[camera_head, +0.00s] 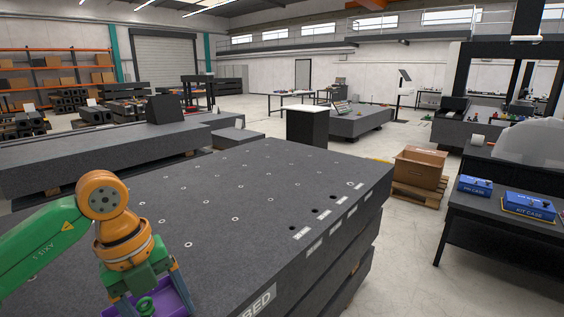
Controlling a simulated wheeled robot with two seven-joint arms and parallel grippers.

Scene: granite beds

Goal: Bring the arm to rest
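My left arm (45,236), green with orange joints, comes in from the left and bends down at an orange wrist (122,243). My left gripper (150,300) points down at the bottom of the view, over the near left part of the granite bed (260,200). Its fingertips are cut off by the lower edge, so I cannot tell whether it is open or shut. A purple thing (180,304) shows behind and below the gripper; I cannot tell whether they touch. My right gripper is not in view.
The bed's top is flat with small inserts and is clear. A cardboard box (419,167) on a pallet stands right of it. Blue cases (529,205) lie on a dark table (500,215) at the right. Another granite bed (80,165) is behind at left. Open floor (410,240) lies between bed and table.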

